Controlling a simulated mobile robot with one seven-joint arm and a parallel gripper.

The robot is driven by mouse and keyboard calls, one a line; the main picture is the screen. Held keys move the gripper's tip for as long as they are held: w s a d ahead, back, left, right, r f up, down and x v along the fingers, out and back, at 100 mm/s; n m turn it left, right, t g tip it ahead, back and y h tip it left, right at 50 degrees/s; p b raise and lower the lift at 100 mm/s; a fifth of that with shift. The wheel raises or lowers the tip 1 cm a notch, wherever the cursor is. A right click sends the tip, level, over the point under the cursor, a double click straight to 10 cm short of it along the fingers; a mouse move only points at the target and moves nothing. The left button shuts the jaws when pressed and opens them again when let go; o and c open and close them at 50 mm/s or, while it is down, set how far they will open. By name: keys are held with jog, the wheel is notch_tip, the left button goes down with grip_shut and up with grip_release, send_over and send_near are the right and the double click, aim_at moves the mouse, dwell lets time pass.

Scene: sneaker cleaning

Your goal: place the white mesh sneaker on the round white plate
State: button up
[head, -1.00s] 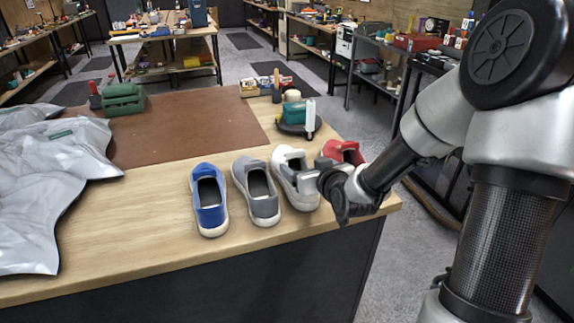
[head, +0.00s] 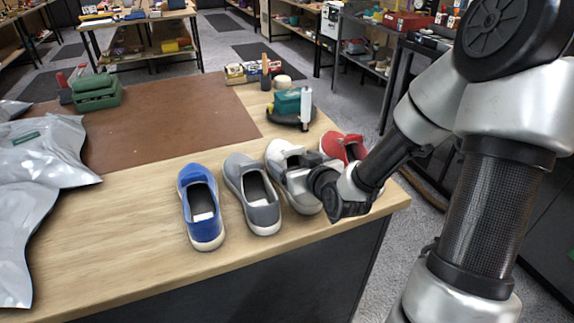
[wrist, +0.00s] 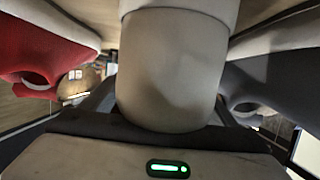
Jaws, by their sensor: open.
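The white mesh sneaker (head: 282,153) stands on the wooden table, between a grey shoe and a red shoe. My gripper (head: 299,181) is low over its near part and hides some of it. In the wrist view, the sneaker's pale rounded end (wrist: 170,70) fills the middle, between my gripper's dark fingers (wrist: 168,112). The fingers are open on either side of it; I cannot tell whether they touch it. I cannot make out a round white plate in either view.
A grey shoe (head: 253,195) is close on the left, with a blue shoe (head: 201,215) beyond it. A red shoe (head: 338,147) is close on the right. A teal item (head: 291,103) stands behind. The table's front left is clear; silvery bags (head: 45,165) lie farther left.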

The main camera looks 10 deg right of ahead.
jog(key=shift+s, duration=0.1)
jog(key=shift+c, duration=1)
jog(key=c, duration=1.3)
notch_tip(320, 180, up, 10)
jog(key=p, duration=0.3)
jog(key=shift+p, duration=0.35)
jog(key=w+r+m+h+p, duration=0.2)
jog(key=w+r+p, duration=0.2)
jog(key=r+p, duration=0.75)
jog(key=s+f, duration=0.3)
jog(key=f, duration=0.3)
jog(key=s+f, duration=0.3)
jog(key=f, duration=0.4)
jog(key=shift+s+a+h+b, duration=0.25)
jog(key=shift+a+h+b, duration=0.05)
jog(key=shift+b, duration=0.15)
